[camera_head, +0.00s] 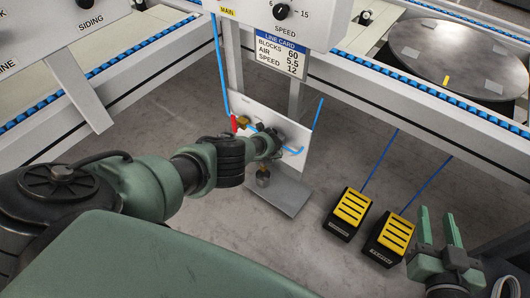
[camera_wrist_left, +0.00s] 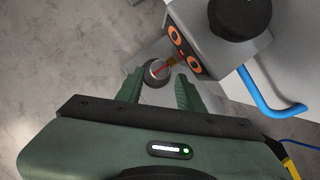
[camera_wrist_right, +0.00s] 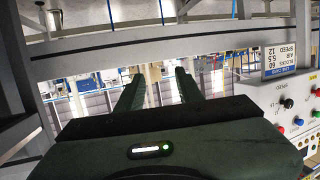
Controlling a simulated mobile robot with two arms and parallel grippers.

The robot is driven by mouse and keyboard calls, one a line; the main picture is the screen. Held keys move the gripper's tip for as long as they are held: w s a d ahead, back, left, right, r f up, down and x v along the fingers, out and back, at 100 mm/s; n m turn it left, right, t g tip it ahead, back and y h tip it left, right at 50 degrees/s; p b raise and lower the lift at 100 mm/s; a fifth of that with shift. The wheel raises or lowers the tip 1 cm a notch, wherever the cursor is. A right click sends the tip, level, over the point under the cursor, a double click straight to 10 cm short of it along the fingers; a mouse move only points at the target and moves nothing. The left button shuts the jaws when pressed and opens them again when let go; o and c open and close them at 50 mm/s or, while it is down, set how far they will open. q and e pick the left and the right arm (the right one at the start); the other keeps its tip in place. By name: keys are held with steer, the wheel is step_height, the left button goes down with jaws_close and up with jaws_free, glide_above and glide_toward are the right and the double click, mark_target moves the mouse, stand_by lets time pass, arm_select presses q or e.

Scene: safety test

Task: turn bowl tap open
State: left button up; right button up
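A grey air unit (camera_wrist_left: 215,38) with orange-ringed marks and a black knob (camera_wrist_left: 243,15) fills the top of the left wrist view. A small round metal piece (camera_wrist_left: 157,73) with a brownish-red stem, perhaps the bowl tap, shows below it. My left gripper (camera_wrist_left: 160,88) is open, its fingers on either side of that piece; I cannot tell whether they touch it. In the head view a round metal part (camera_head: 263,177) hangs under the unit, and my left arm hides much of the unit. My right gripper (camera_head: 440,222) is open and empty at the right.
A red lever (camera_head: 234,123) with a brass valve is on the white panel (camera_head: 298,160), left of the unit. Blue hoses run beside it. Two yellow-topped pedals (camera_head: 350,208) stand on the floor. A control box (camera_head: 322,14) is above.

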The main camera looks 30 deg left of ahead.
steer(key=s+d+f+g+h+p, duration=0.1)
steer(key=s+d+f+g+p, duration=0.1)
steer(key=s+f+g, duration=0.3)
steer(key=s+d+f+g+h+p, duration=0.2)
steer(key=s+d+f+g, duration=0.2)
steer(key=s, duration=0.7)
step_height(320, 180, down, 3)
steer(key=shift+s+r+m+g, duration=0.2)
steer(key=shift+s+m+g, duration=0.1)
steer(key=shift+g, duration=0.8)
steer(key=shift+w, duration=0.1)
